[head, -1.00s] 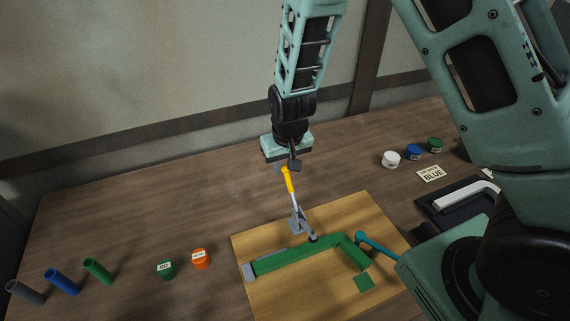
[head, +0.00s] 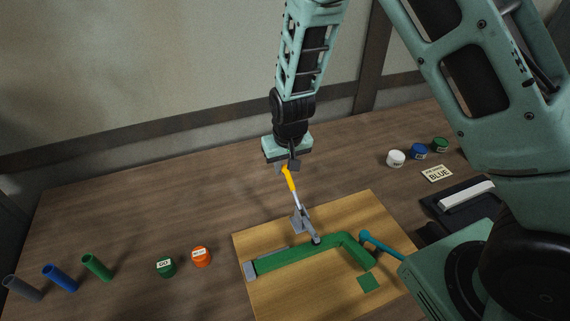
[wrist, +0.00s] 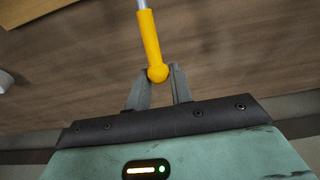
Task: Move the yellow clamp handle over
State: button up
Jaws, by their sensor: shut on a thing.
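The yellow clamp handle (head: 290,179) stands up from a grey metal clamp (head: 302,219) on the wooden board (head: 260,236). The handle is tilted a little, its upper end leaning left in the head view. My gripper (head: 287,168) is shut on the top end of the handle. In the wrist view the handle's rounded yellow end (wrist: 157,73) sits between the two grey fingers of my gripper (wrist: 158,78). The clamp's dark tip is at a green angled frame piece (head: 300,253) lying on the board.
A teal tool (head: 381,245) and a green square (head: 368,282) are by the frame piece. Green (head: 166,267) and orange (head: 202,256) pots and several tubes (head: 97,267) stand left. A white pot (head: 396,158), a "BLUE" card (head: 436,173) and a black tray (head: 440,208) are right.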

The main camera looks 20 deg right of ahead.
jog(key=shift+f, duration=0.1)
jog(key=shift+w+f+b, duration=0.25)
jog(key=shift+f+b, duration=0.15)
jog(key=shift+f, duration=0.15)
jog(key=shift+w+f+b, duration=0.2)
jog(key=shift+f+b, duration=0.2)
jog(key=shift+f, duration=0.1)
jog(key=o, duration=0.8)
jog(key=shift+o, duration=0.2)
jog(key=shift+r, duration=0.1)
